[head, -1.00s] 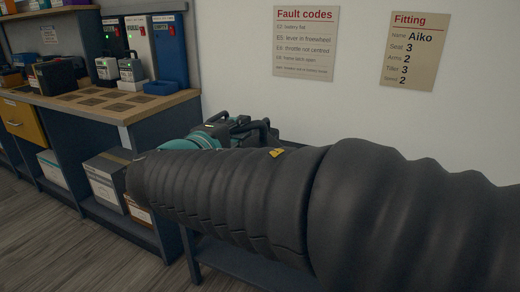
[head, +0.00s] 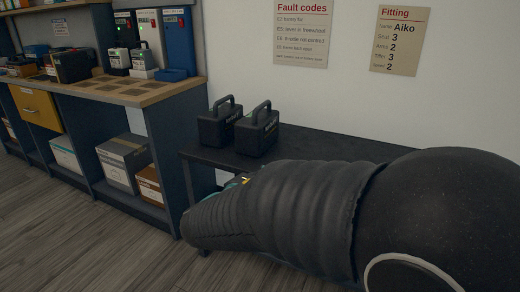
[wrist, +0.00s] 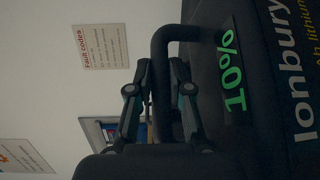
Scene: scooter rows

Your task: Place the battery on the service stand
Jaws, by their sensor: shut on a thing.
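A black battery (wrist: 262,60) fills the right of the wrist view, with a green "10%" display and "Ionbury" lettering. The picture is turned on its side there. My gripper (wrist: 160,100) is shut on the battery's black loop handle (wrist: 160,50), one finger on each side. In the head view my arm hides the gripper and the held battery. I cannot make out which thing is the service stand.
Two black batteries with handles, one (head: 215,127) left of the other (head: 257,137), stand on a low dark bench (head: 310,146) against the wall. A wood-topped workbench (head: 150,94) with recesses, packs and boxes stands left. Floor (head: 80,225) is clear at front left.

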